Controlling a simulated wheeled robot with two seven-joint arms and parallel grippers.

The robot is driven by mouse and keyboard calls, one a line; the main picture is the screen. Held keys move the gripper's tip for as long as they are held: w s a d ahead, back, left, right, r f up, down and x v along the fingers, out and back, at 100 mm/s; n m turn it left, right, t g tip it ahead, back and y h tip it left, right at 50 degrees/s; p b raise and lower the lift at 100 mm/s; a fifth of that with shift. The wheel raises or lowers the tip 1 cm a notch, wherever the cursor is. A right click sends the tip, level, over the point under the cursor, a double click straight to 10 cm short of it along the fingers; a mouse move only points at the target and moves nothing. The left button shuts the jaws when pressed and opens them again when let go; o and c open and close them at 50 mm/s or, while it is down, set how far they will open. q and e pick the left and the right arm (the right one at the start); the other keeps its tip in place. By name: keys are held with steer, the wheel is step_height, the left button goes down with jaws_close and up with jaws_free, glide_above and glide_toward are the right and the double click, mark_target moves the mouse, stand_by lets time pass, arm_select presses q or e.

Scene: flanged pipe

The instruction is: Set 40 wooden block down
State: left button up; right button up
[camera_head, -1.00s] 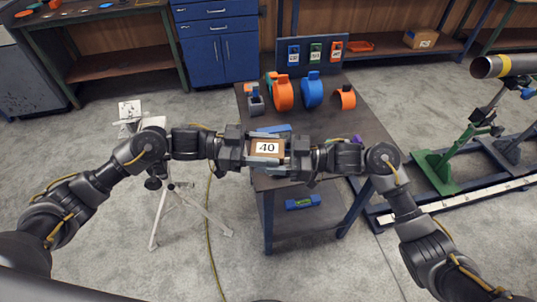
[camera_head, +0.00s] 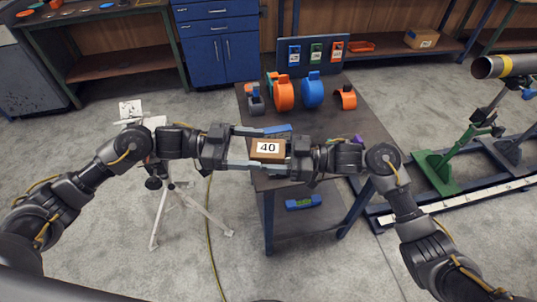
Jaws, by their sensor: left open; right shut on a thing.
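The wooden block (camera_head: 267,150) carries a white label reading 40. It is at the near end of the dark table (camera_head: 345,188), in the middle of the view. My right gripper (camera_head: 283,154) is shut on the block from the right. My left gripper (camera_head: 240,149) is open, its fingers spread toward the block from the left. I cannot tell whether the block touches the tabletop.
Orange (camera_head: 283,94) and blue (camera_head: 312,91) clamp-like parts stand farther back on the table, before a board of labelled parts. A blue level (camera_head: 303,202) lies on the lower shelf. A tripod (camera_head: 163,205) stands left; a pipe (camera_head: 505,66) on green stands is right.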

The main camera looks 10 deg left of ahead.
arm_select(q)
steer(key=a, duration=0.8)
steer(key=shift+s+r, duration=0.15)
steer(key=shift+s, duration=0.2)
